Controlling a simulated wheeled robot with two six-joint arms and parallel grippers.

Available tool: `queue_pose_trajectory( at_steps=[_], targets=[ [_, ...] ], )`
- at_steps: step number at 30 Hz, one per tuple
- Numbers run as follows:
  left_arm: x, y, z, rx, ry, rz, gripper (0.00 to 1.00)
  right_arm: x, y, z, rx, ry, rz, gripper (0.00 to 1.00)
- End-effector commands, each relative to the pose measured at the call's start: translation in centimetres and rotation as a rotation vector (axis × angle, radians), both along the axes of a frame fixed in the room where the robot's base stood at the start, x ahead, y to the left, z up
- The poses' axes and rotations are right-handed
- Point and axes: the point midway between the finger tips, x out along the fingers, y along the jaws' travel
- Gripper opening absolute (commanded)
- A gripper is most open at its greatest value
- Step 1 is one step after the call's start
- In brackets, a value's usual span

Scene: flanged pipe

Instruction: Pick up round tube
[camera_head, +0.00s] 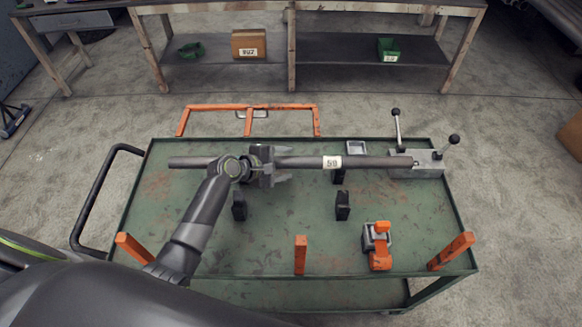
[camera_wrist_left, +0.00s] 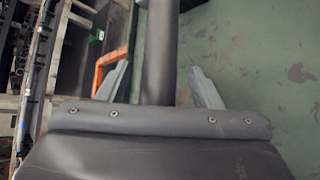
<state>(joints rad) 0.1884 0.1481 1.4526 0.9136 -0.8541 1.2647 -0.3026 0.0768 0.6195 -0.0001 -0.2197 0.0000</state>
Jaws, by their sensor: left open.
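The round tube (camera_head: 305,162) is a long dark grey pipe with a "59" label, lying left to right across the back of the green cart top (camera_head: 290,225). Its right end meets a grey metal block with levers (camera_head: 420,160). My left gripper (camera_head: 283,166) is over the tube left of the label, with its fingers open and pointing right. In the left wrist view the tube (camera_wrist_left: 158,50) runs between the two spread fingers (camera_wrist_left: 160,85). I cannot tell whether they touch it. My wrist hides part of the tube. My right gripper is not in view.
Black blocks (camera_head: 343,205) stand on the cart top, one under the tube. An orange and grey clamp (camera_head: 378,245) sits at front right. Orange posts (camera_head: 301,254) rise along the front edge. A workbench (camera_head: 300,45) stands behind.

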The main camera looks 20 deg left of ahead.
Motion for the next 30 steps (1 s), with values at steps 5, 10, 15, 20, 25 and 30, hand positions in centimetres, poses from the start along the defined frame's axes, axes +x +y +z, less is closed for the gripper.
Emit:
queue_pose_trajectory(
  at_steps=[5, 10, 15, 20, 25, 30],
  targets=[
    [0.59, -0.48, -0.45, -0.001, -0.001, 0.000, 0.59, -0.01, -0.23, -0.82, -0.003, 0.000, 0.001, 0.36],
    [0.61, -0.49, -0.36, 0.000, 0.000, 0.000, 0.59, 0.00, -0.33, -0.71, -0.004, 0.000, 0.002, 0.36],
    [0.60, -0.49, -0.36, 0.000, 0.000, 0.000, 0.46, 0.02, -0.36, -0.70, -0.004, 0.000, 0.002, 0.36],
    [0.60, -0.48, -0.36, 0.000, 0.000, 0.000, 0.25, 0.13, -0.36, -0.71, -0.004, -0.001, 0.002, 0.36],
    [0.59, -0.47, -0.37, 0.000, 0.000, 0.000, 0.03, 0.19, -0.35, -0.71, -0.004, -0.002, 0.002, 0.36],
    [0.72, -0.52, -0.11, -0.002, -0.006, 0.001, 0.00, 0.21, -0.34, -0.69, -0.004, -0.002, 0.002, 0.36]
  ],
)
